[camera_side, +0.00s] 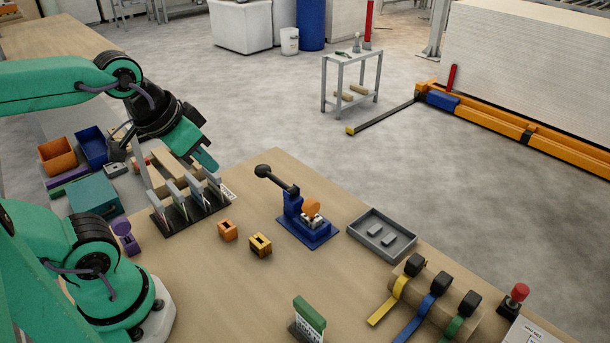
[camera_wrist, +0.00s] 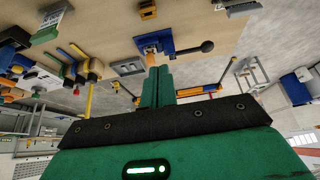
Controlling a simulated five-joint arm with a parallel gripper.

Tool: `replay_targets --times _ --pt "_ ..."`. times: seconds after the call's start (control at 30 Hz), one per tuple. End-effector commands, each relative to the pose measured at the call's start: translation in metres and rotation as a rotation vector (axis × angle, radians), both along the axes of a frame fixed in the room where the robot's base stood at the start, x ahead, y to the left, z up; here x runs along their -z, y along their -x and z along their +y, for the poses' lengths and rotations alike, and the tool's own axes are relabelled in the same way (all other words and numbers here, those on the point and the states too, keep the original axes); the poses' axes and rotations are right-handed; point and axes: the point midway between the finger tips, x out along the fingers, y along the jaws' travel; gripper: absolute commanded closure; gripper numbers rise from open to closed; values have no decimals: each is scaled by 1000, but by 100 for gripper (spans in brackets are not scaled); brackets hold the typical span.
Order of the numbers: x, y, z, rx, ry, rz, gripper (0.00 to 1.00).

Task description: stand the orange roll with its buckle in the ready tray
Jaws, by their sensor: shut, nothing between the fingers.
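The orange roll (camera_side: 311,206) stands in a blue lever fixture (camera_side: 310,236) on the bench, against a pale metal part I cannot make out clearly. It shows just past my fingertips in the wrist view (camera_wrist: 151,60). I cannot tell which part is its buckle. The likely ready tray, a grey tray (camera_side: 356,233) with two raised grey blocks inside, lies right of the fixture; it also shows in the wrist view (camera_wrist: 127,67). My gripper (camera_side: 208,163) is shut and empty, above the slotted rack, left of and well apart from the roll. Its fingers (camera_wrist: 157,71) are pressed together.
The fixture's black-knobbed lever (camera_side: 264,171) points up-left. Orange (camera_side: 228,230) and yellow (camera_side: 260,245) slotted blocks stand before it. A dark rack (camera_side: 176,217) of upright plates is under my gripper. Yellow, blue and green straps (camera_side: 437,285) hang at lower right.

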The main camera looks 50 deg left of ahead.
Motion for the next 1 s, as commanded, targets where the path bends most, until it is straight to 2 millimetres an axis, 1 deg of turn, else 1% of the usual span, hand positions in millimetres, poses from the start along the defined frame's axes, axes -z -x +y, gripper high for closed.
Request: replay_targets --times 0.23,0.27,0.3,0.47,0.5,0.83,1.0 --pt "0 0 0 0 0 0 100" --pt "0 0 0 0 0 0 96" --pt "0 0 0 0 0 0 88" --pt "0 0 0 0 0 0 57" --pt "0 0 0 0 0 0 55" --pt "0 -1 0 0 0 2 55" --pt "-1 -8 -1 1 3 22 55"
